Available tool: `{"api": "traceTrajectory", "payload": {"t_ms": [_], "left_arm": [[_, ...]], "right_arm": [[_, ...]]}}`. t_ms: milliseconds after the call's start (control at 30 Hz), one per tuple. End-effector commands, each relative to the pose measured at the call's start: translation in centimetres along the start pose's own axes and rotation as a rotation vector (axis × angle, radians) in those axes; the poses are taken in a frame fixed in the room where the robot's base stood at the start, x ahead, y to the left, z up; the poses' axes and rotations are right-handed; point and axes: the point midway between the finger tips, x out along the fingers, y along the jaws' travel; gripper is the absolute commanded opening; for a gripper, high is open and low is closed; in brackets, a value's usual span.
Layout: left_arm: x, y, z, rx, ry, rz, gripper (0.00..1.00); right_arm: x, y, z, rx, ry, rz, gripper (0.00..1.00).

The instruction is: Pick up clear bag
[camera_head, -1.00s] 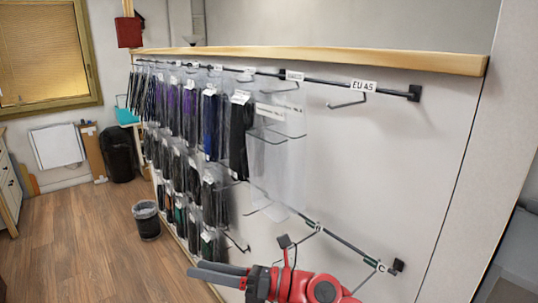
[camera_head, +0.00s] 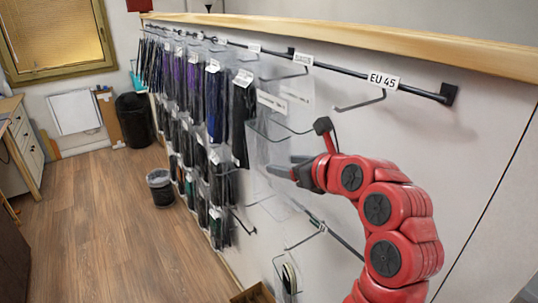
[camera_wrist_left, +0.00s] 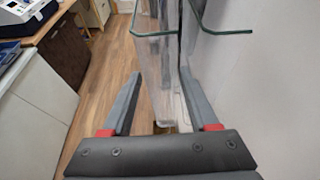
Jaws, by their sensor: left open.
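A clear bag (camera_head: 263,150) hangs from a wire hook on the wall rack, just right of the filled bags. A white label is near its top. My left gripper (camera_head: 287,168) is at the bag's right side, its fingers pointing left toward it. In the left wrist view the gripper (camera_wrist_left: 160,95) is open, with its two fingers apart. The clear bag (camera_wrist_left: 158,75) shows in the space between and beyond the fingers, below green-edged wire hooks. I cannot tell whether the fingers touch it. My right gripper is not in view.
Filled bags with dark contents (camera_head: 215,105) hang in rows to the left. An empty hook labelled EU 45 (camera_head: 383,80) sticks out at upper right. Lower hooks (camera_head: 305,240) project below the gripper. A waste bin (camera_head: 160,188) stands on the open wooden floor.

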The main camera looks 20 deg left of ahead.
Motion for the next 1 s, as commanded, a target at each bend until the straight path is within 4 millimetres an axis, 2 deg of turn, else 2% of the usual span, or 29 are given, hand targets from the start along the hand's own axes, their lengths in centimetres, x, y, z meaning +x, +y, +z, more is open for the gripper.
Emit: {"api": "traceTrajectory", "payload": {"t_ms": [33,267,500,600,867,1000], "left_arm": [[0.6,0.1,0.5,0.000,0.001,0.004,0.60],[2.3,0.0,1.2,0.000,0.000,0.004,0.60],[6.4,0.1,1.5,0.002,0.001,0.006,0.60],[7.5,0.0,1.4,0.000,0.000,0.003,0.60],[7.9,-0.1,1.1,0.000,-0.001,0.000,0.60],[7.8,0.0,1.1,0.000,-0.001,0.001,0.38]], "right_arm": [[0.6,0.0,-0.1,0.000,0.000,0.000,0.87],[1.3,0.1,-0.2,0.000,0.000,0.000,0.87],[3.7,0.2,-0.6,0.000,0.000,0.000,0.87],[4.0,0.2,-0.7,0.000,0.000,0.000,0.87],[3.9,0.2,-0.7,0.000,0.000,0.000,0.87],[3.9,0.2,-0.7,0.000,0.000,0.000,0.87]]}}
